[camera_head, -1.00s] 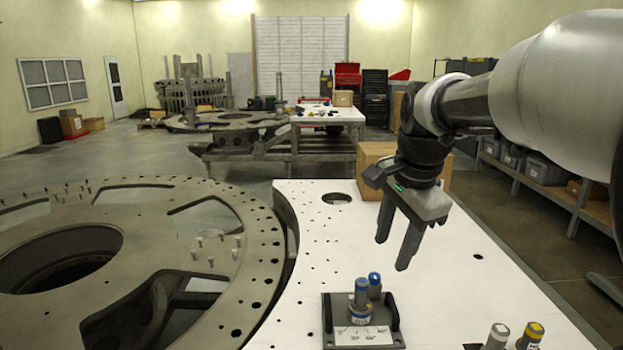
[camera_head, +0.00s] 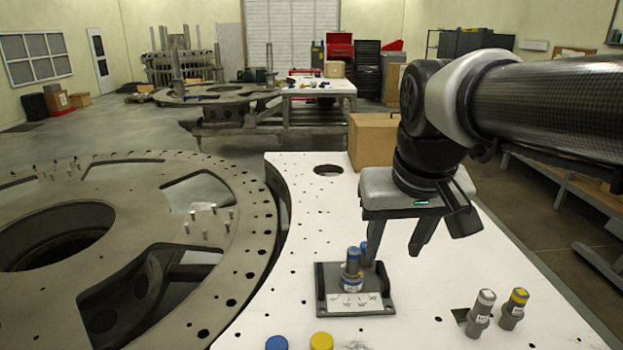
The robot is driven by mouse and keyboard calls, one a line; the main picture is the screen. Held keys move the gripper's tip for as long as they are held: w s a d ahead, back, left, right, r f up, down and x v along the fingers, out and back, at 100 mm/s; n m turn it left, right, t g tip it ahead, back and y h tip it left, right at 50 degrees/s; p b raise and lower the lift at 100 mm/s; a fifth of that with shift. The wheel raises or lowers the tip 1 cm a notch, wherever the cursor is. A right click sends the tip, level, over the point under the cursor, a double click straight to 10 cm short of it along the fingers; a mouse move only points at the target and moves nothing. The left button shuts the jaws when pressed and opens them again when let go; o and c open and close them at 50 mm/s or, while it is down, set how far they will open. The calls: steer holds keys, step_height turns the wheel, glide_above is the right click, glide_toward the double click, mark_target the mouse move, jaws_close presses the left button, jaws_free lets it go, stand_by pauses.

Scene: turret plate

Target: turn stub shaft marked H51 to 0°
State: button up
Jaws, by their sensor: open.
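A dark fixture block (camera_head: 318,293) with a white label plate (camera_head: 355,303) sits on the white table. A grey stub shaft with a blue band and label (camera_head: 352,277) stands upright in it. A second blue-topped shaft stands close behind and is partly hidden. The markings are too small to read, so I cannot tell which shaft is H51. My gripper (camera_head: 396,250) is open and empty, pointing down. Its left finger is beside the rear shaft in the picture; I cannot tell if they touch. Its right finger hangs to the right of the fixture.
Two more grey shafts, one white-topped (camera_head: 481,310) and one yellow-topped (camera_head: 513,308), stand at the right. A blue cap (camera_head: 277,343) and a yellow cap (camera_head: 321,341) show at the front edge. A cardboard box (camera_head: 374,140) stands behind. A large round plate (camera_head: 240,240) lies left.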

steer(key=w+g, duration=0.2)
steer(key=w, duration=1)
steer(key=g, duration=0.2)
glide_above(354, 250)
step_height(354, 250, down, 16)
steer(key=shift+f, duration=0.1)
step_height(354, 250, down, 5)
steer(key=b, duration=0.3)
steer(key=shift+f+b, duration=0.75)
steer(key=shift+f, duration=1.05)
steer(key=shift+c, duration=0.5)
steer(key=c, duration=0.7)
